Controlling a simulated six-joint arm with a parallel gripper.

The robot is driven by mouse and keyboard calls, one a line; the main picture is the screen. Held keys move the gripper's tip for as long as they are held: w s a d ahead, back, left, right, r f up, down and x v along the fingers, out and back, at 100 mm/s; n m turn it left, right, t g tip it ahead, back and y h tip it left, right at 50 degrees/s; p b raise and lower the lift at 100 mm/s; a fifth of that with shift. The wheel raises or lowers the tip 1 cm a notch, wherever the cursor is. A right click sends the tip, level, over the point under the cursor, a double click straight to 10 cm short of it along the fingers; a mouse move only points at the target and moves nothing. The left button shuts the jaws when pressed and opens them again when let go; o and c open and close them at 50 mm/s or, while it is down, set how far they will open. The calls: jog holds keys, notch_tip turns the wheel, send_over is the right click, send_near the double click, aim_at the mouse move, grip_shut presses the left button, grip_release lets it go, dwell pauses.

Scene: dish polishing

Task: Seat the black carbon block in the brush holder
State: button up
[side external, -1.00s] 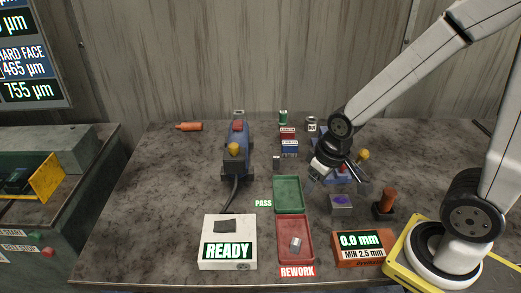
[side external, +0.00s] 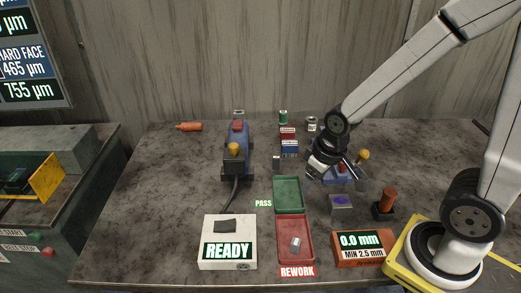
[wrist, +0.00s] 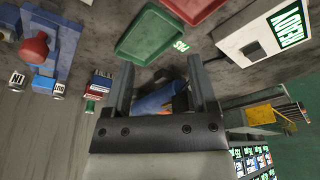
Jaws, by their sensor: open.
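My gripper (side external: 313,174) is open above the table, between the green tray and a blue fixture (side external: 338,176) that it partly hides. In the wrist view my two fingers (wrist: 160,75) are spread, and the blue power tool shows beyond the gap. A small dark block (side external: 276,162) with a paler face stands on the table left of my gripper; it may be the carbon block, but it is too small to be sure. A dark slab (side external: 225,226) lies on the white READY box. I cannot tell which part is the brush holder.
The green PASS tray (side external: 288,195) is empty; the red REWORK tray (side external: 295,226) holds a grey block (side external: 296,243). The blue power tool (side external: 237,150) stands left. The left tabletop is mostly clear.

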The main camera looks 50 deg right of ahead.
jog(key=w+d+n+g, duration=0.1)
jog(key=w+d+n, duration=0.3)
jog(key=w, duration=0.8)
jog(key=n+g, duration=0.2)
jog(key=n, duration=0.2)
send_over(276, 157)
notch_tip(276, 157, down, 2)
jog(key=shift+s+f, duration=0.1)
jog(key=shift+f, duration=1.45)
jog(key=shift+f, duration=2.55)
grip_shut()
